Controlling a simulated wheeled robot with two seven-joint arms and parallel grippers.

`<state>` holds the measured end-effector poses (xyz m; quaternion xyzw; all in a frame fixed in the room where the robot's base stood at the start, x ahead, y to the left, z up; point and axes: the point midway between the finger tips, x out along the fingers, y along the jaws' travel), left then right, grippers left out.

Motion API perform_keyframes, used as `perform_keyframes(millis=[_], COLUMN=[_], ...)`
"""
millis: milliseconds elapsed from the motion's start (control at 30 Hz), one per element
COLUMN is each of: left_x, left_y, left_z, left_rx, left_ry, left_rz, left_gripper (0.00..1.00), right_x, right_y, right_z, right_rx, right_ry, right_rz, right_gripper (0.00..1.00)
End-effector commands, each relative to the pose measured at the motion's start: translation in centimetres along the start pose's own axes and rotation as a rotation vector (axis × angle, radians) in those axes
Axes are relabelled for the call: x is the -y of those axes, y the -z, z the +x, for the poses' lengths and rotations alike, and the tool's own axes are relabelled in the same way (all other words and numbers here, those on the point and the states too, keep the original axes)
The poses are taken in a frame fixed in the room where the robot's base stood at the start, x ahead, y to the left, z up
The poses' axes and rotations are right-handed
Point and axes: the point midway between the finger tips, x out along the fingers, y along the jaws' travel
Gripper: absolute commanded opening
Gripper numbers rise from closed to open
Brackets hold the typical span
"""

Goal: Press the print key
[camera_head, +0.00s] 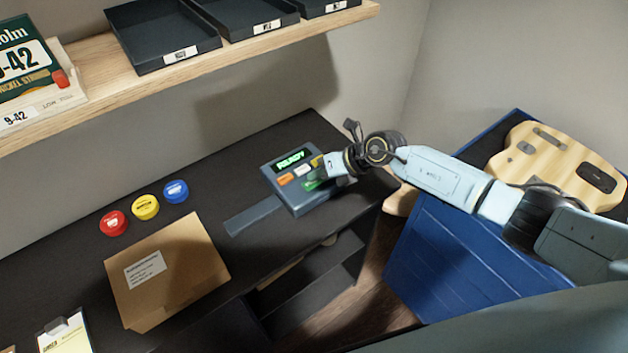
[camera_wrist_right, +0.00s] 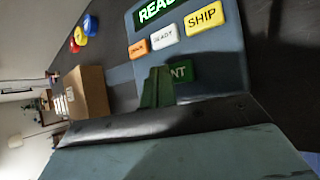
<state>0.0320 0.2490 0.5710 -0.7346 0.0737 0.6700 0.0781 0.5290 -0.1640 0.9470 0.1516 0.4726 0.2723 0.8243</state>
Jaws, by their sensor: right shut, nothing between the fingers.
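The label device (camera_head: 297,205) sits on the dark bench, with a lit green READY display (camera_head: 291,159). Its green print key (camera_head: 311,185) is at the near right of the keypad. In the right wrist view the print key (camera_wrist_right: 183,72) shows only the letters "NT"; its left part is hidden by my fingers. My right gripper (camera_head: 327,181) is shut and empty, with its fingertips at the print key; the fingers also show in the right wrist view (camera_wrist_right: 157,86). I cannot tell whether they touch the key. My left gripper is out of view.
A cardboard box (camera_head: 168,270) and red (camera_head: 113,223), yellow (camera_head: 145,207) and blue (camera_head: 176,191) round pieces lie to the left. A shelf (camera_head: 190,68) overhangs behind.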

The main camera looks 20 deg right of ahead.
Motion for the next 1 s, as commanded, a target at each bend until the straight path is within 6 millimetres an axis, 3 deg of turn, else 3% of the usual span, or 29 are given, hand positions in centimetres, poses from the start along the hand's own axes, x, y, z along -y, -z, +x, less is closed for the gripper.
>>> perform_keyframes(millis=[667, 1000], left_x=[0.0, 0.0], left_y=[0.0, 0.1], left_z=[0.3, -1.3], left_rx=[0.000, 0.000], left_ry=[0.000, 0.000], left_rz=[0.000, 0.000], left_gripper=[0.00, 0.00], right_x=[0.2, -0.5], right_y=[0.3, -0.5], right_z=[0.4, -0.7], right_rx=[-0.002, -0.002], right_ry=[0.000, 0.000], right_rz=[0.000, 0.000], right_gripper=[0.00, 0.00])
